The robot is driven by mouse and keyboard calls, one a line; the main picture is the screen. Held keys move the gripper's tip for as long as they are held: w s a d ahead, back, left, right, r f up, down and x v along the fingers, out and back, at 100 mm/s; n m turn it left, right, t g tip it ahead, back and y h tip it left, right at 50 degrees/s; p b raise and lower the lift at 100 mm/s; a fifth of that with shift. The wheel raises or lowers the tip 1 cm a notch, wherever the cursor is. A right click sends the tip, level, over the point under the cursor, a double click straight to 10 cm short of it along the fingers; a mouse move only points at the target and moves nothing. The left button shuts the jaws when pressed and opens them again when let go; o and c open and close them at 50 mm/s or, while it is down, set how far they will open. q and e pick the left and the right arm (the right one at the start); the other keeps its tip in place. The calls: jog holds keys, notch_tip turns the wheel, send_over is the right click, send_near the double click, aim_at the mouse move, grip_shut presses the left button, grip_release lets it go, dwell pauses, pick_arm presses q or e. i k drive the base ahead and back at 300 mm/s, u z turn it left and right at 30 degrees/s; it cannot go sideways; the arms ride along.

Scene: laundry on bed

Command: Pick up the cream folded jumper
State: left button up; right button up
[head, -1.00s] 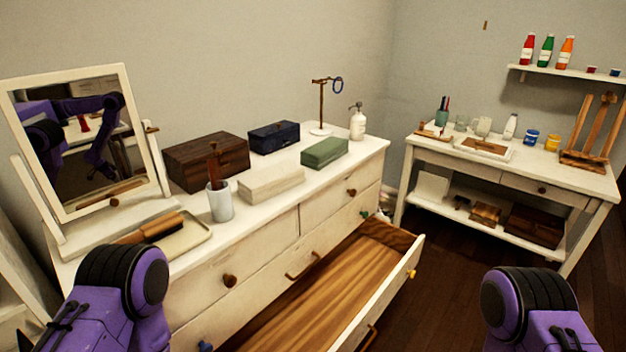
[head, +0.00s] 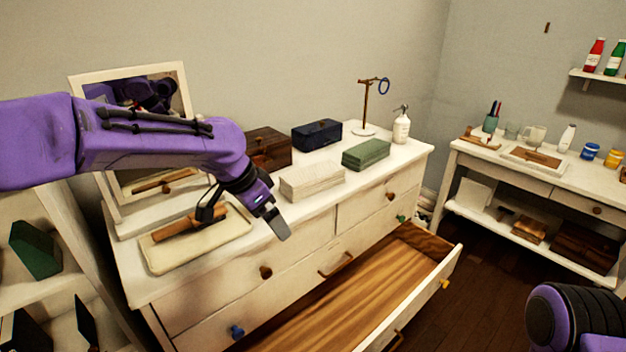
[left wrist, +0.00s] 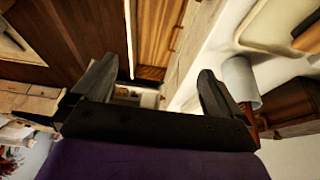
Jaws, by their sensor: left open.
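The cream folded jumper (head: 312,181) lies flat as a pale block on the dresser top, in front of the dark boxes. My left gripper (head: 277,222) is open and empty, pointing down near the dresser's front edge, to the left of the jumper and nearer to me, not touching it. In the left wrist view its two fingers (left wrist: 155,88) are spread apart with nothing between them. I cannot make out the jumper in that view. Only part of my right arm shows at the lower right of the head view; its gripper is out of the picture.
A green folded item (head: 366,153) lies right of the jumper. A brown box (head: 268,147) and a navy box (head: 317,134) stand behind. A tray with a brush (head: 180,258) lies left. A grey cup (left wrist: 240,78) stands near the gripper. The drawer (head: 385,300) is pulled open.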

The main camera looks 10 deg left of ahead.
aim_at(297, 185)
jog(key=i, duration=1)
